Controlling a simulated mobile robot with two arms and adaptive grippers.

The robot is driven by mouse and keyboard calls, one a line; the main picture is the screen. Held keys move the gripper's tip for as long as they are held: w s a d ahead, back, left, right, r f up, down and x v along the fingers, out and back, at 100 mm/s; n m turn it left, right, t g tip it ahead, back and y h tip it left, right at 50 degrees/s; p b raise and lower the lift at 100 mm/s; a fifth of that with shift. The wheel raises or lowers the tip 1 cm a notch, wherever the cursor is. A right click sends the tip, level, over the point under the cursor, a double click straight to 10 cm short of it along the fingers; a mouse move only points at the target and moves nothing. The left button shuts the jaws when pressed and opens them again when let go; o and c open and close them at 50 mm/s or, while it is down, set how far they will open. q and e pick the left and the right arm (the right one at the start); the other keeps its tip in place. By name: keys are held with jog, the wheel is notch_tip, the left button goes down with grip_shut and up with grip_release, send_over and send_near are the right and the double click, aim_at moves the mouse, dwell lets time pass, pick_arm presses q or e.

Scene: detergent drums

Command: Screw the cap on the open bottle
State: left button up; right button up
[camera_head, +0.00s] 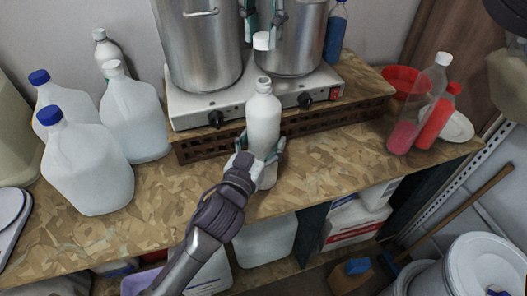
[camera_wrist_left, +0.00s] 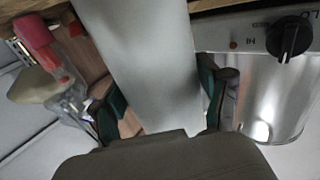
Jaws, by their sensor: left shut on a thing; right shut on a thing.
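The open white bottle (camera_head: 263,115) is upright at the front of the hot plate, its mouth uncovered at the top. My left gripper (camera_head: 260,152) is shut around its lower body. In the left wrist view the pale bottle (camera_wrist_left: 150,65) fills the middle between the two green-padded fingers of my left gripper (camera_wrist_left: 160,105). The white cap (camera_head: 262,41) is above the bottle, roughly over its mouth, with a visible gap between them. My right gripper (camera_head: 264,24) is shut on the cap from above; its upper part is cut off by the picture edge.
Two steel pots (camera_head: 200,50) stand on the white hot plate (camera_head: 190,112) behind the bottle. White jugs (camera_head: 90,165) crowd the left of the wooden bench. A red bowl (camera_head: 405,80) and red bottles (camera_head: 436,122) are at the right. Bare bench lies left of the bottle.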

pick_arm(q)
jog(key=c, duration=0.6)
pick_arm(e)
jog(key=shift+f, duration=2.5)
jog(key=shift+f, duration=0.1)
jog(key=shift+f, duration=0.75)
jog(key=shift+f, duration=0.6)
pick_arm(q)
grip_shut()
pick_arm(e)
jog(key=m, duration=0.4)
jog(key=shift+m, duration=0.3)
jog(key=m, duration=0.4)
jog(key=shift+m, duration=0.4)
jog(key=m, duration=0.7)
